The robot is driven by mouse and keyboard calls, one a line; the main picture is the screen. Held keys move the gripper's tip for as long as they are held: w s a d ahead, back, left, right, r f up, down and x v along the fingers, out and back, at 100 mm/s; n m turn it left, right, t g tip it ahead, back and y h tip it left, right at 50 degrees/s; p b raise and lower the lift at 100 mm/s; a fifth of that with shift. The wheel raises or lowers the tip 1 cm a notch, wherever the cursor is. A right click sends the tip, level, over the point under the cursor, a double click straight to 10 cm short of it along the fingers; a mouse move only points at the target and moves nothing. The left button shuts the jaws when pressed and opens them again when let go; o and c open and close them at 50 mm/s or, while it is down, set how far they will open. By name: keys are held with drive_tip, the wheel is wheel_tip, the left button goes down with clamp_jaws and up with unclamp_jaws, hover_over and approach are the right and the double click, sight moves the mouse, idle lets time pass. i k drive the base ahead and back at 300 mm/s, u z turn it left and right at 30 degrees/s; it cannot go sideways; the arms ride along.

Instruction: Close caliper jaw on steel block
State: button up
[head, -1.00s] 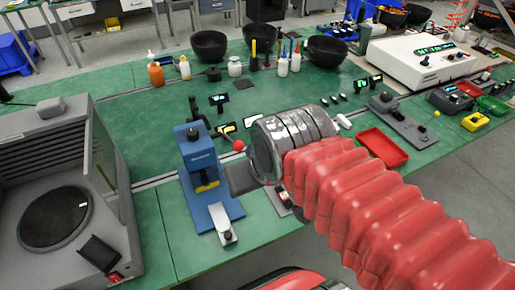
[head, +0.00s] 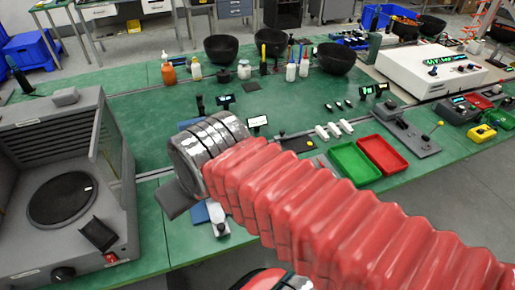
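My gripper (head: 176,198) is mostly hidden behind the silver ringed end of my red-sleeved arm. Only a dark flat part shows below the silver rings, over the front left of the green bench (head: 150,232). I cannot see its fingers or anything between them. The silver end hides most of a blue bench device (head: 203,214), whose base sticks out below. I cannot make out a caliper or a steel block for certain.
A grey machine with a round black plate (head: 62,198) stands at left. A green tray (head: 354,163) and a red tray (head: 382,154) lie right of my arm. Black bowls (head: 333,58) and bottles (head: 291,70) stand at the back. The middle-left bench is clear.

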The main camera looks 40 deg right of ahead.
sight(277, 137)
drive_tip(key=u, duration=0.7)
drive_tip(key=k, duration=1.05)
drive_tip(key=z, duration=1.35)
drive_tip(key=i, duration=0.95)
drive_tip(key=z, duration=0.1)
